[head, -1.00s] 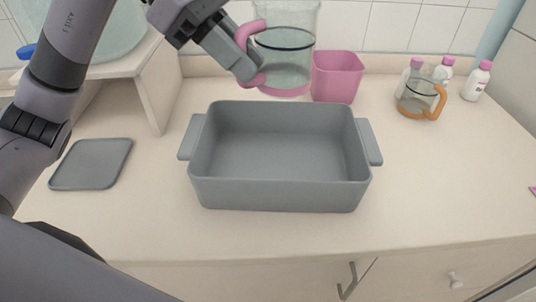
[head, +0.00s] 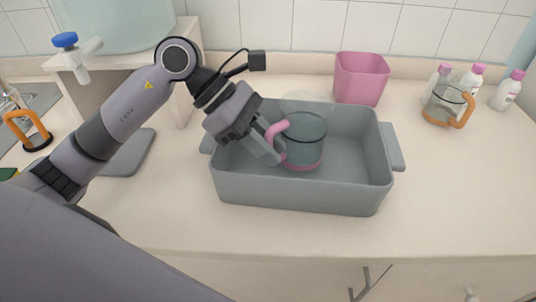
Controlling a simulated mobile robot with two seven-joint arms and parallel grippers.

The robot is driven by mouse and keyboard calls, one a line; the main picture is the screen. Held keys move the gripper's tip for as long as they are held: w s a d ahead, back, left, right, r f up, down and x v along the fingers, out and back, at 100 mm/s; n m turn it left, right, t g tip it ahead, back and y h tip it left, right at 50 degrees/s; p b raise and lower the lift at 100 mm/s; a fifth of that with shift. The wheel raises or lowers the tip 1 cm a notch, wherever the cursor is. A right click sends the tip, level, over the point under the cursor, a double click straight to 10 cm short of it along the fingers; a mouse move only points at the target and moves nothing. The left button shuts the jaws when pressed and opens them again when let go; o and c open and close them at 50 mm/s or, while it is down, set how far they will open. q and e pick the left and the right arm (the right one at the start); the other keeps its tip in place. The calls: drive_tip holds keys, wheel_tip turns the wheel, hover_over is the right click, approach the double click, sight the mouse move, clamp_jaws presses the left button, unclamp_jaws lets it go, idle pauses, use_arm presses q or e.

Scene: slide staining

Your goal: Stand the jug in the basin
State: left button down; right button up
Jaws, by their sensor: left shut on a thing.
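The jug (head: 306,142) is clear, with a pink base and a pink handle. It is upright inside the grey basin (head: 300,196), near its middle. Whether its base touches the basin floor I cannot tell. My left gripper (head: 273,145) is shut on the jug's pink handle from the left side. The basin stands on the counter and holds nothing else that I can see. My right gripper is not in view.
A pink bin (head: 361,78) stands behind the basin. To the right are a glass jug with an orange handle (head: 445,104) and several white bottles with pink caps (head: 510,90). A grey mat (head: 130,153) lies left. The front right counter is clear.

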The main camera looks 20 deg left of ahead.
use_arm(q)
drive_tip(key=shift+f, duration=1.35)
drive_tip(key=c, duration=1)
unclamp_jaws()
drive_tip(key=shift+f, duration=0.1)
drive_tip(key=b+v, duration=0.1)
drive_tip(key=v, duration=1.1)
drive_tip(key=shift+s, duration=0.1)
